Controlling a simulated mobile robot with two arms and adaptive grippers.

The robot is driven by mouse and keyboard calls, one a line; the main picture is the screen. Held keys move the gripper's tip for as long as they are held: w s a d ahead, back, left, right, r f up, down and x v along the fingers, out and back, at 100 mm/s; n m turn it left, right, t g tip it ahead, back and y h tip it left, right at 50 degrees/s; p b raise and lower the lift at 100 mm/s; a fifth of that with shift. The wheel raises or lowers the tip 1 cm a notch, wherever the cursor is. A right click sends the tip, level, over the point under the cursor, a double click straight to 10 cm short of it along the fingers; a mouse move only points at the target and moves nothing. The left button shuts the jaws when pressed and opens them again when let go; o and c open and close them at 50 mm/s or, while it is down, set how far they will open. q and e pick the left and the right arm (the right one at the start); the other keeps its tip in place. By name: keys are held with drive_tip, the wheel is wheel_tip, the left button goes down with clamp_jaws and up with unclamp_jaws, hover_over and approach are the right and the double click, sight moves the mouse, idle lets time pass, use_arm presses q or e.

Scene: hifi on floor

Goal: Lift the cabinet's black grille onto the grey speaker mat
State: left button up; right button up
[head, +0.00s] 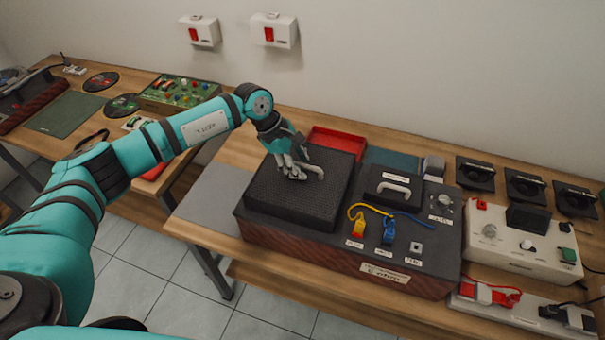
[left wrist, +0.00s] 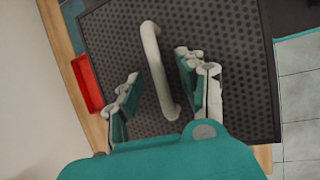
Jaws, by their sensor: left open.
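The cabinet (head: 300,255) stands on the wooden bench, dark on top with a reddish-brown front. Its black perforated grille (head: 272,205) sits on the left of its top; the grille (left wrist: 240,45) also fills much of the left wrist view. A pale bar handle (left wrist: 157,70) runs across the grille. My left gripper (head: 298,170) is open over the grille, with its fingers on either side of the handle and not closed on it. The grey speaker mat (head: 210,200) lies bare on the bench left of the cabinet. My right gripper is not in view.
A red tray (head: 337,140) lies behind the grille. A black lid with a handle (head: 393,188), a knob and yellow and blue plugs occupy the cabinet's right side. A white unit (head: 520,245) stands further right. Another bench with a circuit board (head: 178,92) is at left.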

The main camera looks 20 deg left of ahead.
use_arm(q)
drive_tip(key=shift+a, duration=0.1)
drive_tip(key=shift+c, duration=0.5)
drive_tip(key=c, duration=0.4)
drive_tip(key=shift+c, duration=1.3)
clamp_jaws()
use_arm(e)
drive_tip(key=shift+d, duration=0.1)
use_arm(q)
drive_tip(key=shift+r, duration=0.15)
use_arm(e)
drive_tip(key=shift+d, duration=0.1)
use_arm(q)
wheel_tip(320, 180, up, 11)
drive_tip(key=b, duration=0.3)
drive_tip(key=shift+b, duration=0.4)
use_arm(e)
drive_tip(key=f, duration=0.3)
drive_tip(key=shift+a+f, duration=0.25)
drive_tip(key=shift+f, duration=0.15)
